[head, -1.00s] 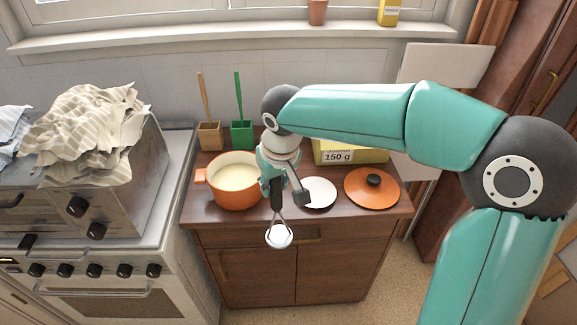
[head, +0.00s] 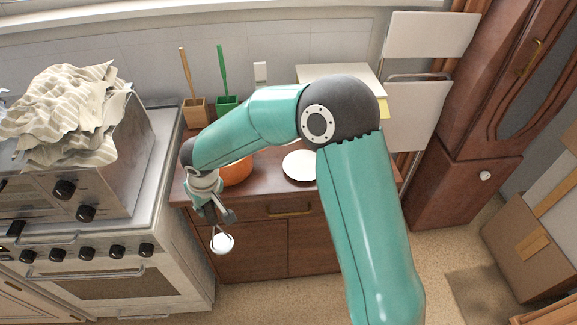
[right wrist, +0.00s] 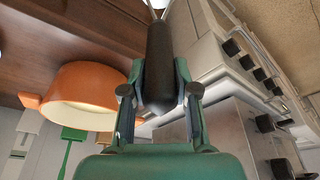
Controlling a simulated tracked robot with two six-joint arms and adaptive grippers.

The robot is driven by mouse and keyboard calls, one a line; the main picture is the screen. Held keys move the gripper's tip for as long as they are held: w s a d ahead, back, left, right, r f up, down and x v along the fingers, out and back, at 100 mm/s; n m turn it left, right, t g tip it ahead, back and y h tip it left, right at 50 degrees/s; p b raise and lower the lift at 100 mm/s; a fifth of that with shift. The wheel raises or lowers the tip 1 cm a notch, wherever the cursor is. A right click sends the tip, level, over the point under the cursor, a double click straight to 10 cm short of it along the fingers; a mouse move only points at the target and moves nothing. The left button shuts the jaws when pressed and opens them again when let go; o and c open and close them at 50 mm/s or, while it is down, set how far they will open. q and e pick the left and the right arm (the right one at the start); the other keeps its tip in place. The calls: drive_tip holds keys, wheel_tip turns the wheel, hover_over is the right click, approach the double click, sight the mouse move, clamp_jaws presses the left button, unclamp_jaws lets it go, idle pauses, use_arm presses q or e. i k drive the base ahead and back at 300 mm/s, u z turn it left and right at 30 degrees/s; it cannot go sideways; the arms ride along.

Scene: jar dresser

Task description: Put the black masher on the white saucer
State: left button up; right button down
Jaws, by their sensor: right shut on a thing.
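The black masher has a black handle and a pale round head (head: 222,243). My right gripper (head: 217,213) is shut on its handle, and the masher hangs head down in front of the dresser's left front edge. In the right wrist view the black handle (right wrist: 160,65) lies between the two fingers (right wrist: 160,92); the head is mostly out of frame at the top. The white saucer (head: 299,165) lies on the dresser top, to the right of the gripper, with nothing seen on it. My left gripper is not in view.
An orange pot (head: 238,171), partly behind my right arm, stands on the dresser; it also shows in the right wrist view (right wrist: 85,85). Wooden (head: 195,111) and green (head: 227,105) holders stand behind it. The stove (head: 150,190) is on the left. My arm covers the dresser's right side.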

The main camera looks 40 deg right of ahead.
sight(304, 166)
drive_tip(key=k, duration=1.3)
drive_tip(key=z, duration=0.75)
drive_tip(key=i, duration=0.9)
drive_tip(key=z, duration=0.05)
